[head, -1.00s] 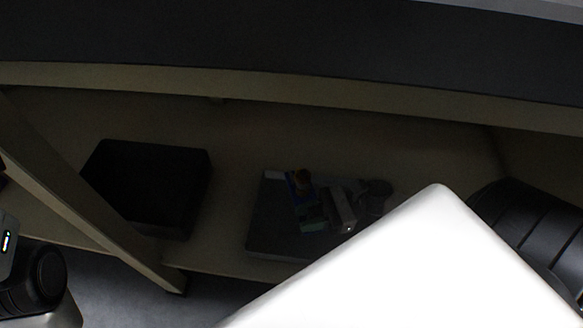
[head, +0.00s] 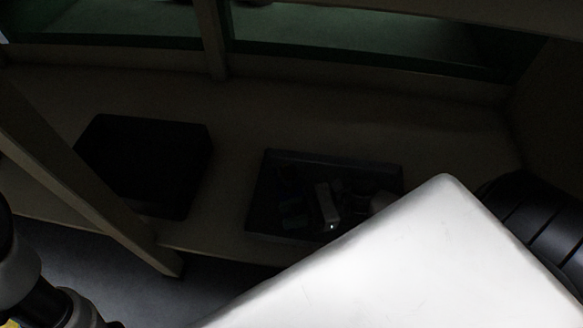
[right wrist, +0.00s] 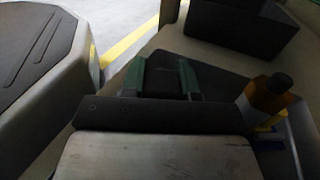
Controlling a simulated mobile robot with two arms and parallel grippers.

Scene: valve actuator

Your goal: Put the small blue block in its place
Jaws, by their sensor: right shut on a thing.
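My right gripper (head: 294,214) is over the grey tray (head: 262,190) in the dim head view. In the right wrist view its two green fingers (right wrist: 161,80) stand apart with a dark thing (right wrist: 163,77) between them, and the gripper is shut on it. Its colour is too dark to confirm as blue. An amber bottle (right wrist: 268,93) with a dark cap is right of the fingers, beside a partly hidden blue and yellow thing (right wrist: 268,123). My left gripper is out of view; only part of my left arm shows at lower left.
A black bin (head: 145,165) stands left of the tray on the same shelf (head: 235,115); it also shows in the right wrist view (right wrist: 240,27). A slanted post (head: 95,210) stands in front of the bin. My own white body part hides the lower right.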

